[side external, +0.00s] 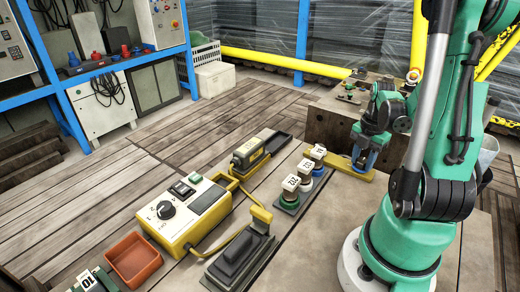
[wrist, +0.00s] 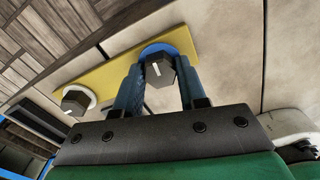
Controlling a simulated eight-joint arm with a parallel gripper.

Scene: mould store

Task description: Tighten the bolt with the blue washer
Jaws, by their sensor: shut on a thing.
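The bolt with the blue washer shows in the wrist view: a dark hex head (wrist: 160,72) with a pale line on it, over the blue washer (wrist: 155,47). It sits on a yellow bar (wrist: 105,72). My gripper (wrist: 161,78) is shut on this bolt head, one blue finger on each side. A second hex bolt (wrist: 76,100) with a white washer stands toward the bar's left end. In the side view my gripper (side external: 364,158) points down at the yellow bar (side external: 340,168), and the held bolt is hidden there.
Left of the bar in the side view stand tagged green, red and blue knobs (side external: 291,197). Beyond are a yellow control box (side external: 187,222) with a cable, a dark pedal-like block (side external: 240,255) and an orange tray (side external: 133,259). Wooden floor lies behind.

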